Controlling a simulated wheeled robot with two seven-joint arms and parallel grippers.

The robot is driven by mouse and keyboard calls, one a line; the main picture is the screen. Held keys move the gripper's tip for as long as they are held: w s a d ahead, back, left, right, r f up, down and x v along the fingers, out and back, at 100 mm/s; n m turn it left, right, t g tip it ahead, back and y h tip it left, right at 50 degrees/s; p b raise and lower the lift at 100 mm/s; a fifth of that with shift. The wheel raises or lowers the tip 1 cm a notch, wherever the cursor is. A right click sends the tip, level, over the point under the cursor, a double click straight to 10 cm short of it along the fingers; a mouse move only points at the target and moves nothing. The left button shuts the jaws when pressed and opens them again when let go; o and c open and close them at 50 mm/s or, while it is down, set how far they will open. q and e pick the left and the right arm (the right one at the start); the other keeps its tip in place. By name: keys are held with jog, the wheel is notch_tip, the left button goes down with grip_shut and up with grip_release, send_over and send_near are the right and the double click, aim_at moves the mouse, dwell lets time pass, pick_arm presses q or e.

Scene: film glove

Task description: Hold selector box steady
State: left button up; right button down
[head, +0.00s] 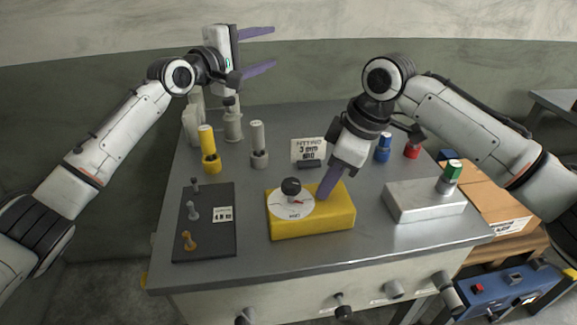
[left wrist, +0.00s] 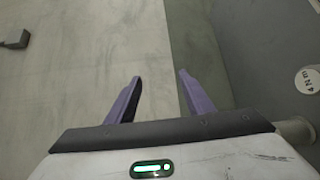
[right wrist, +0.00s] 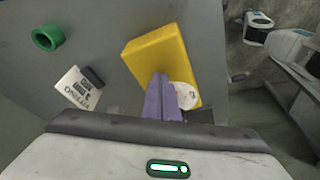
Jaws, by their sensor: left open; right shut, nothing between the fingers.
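The selector box is a yellow block (head: 325,222) near the front middle of the table, with a white dial (head: 290,206) and a black knob (head: 291,187) on top. It also shows in the right wrist view (right wrist: 155,50), with its dial partly hidden by my fingers. My right gripper (head: 328,190) is shut and empty, its purple fingertips pointing down at the box top beside the dial. I cannot tell whether they touch it. My left gripper (head: 273,50) is open and empty, raised high at the back left, far from the box. Its fingers (left wrist: 160,95) face the wall and floor.
A dark board (head: 207,235) with several small pegs lies to the left of the box. A silver block (head: 424,204) with a green-capped cylinder (head: 452,171) stands to the right.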

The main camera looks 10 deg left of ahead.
pick_arm(q)
jog(key=s+d+f+m+g, duration=0.2)
jog(key=d+m+g, duration=0.2)
jog(key=d+m, duration=0.2)
jog(key=m+g+y, duration=0.9)
jog(key=m+g, duration=0.2)
jog(key=m, duration=1.3)
send_near(291, 183)
notch_tip(291, 183, down, 8)
jog(key=shift+a+f, duration=0.1)
jog(key=shift+a, duration=0.05)
jog(key=shift+c, duration=0.5)
jog(key=c, duration=1)
